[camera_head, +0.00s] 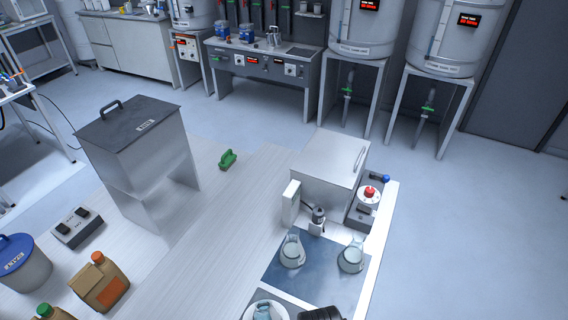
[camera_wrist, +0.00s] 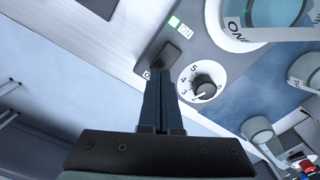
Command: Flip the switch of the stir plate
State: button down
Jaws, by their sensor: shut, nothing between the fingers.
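My gripper (camera_wrist: 162,76) is shut and empty. Its fingertips are right at the near edge of the switch and partly cover that area; I cannot tell whether they touch it. In the head view the stir plate (camera_head: 246,312) is cut off at the bottom edge, with a glass vessel (camera_head: 264,311) on it. The switch is not visible there.
Two flasks (camera_head: 292,250) (camera_head: 351,256) stand on the blue mat (camera_head: 318,272) behind the stir plate. A white box (camera_head: 330,170) and a device with a red knob (camera_head: 368,197) stand farther back.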

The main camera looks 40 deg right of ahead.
jog(key=shift+f+b, duration=0.6)
jog(key=shift+f, duration=0.4)
dwell(0.3)
jog(key=shift+r, duration=0.1)
notch_tip(320, 180, up, 7)
jog(key=p, duration=0.8)
dwell(0.6)
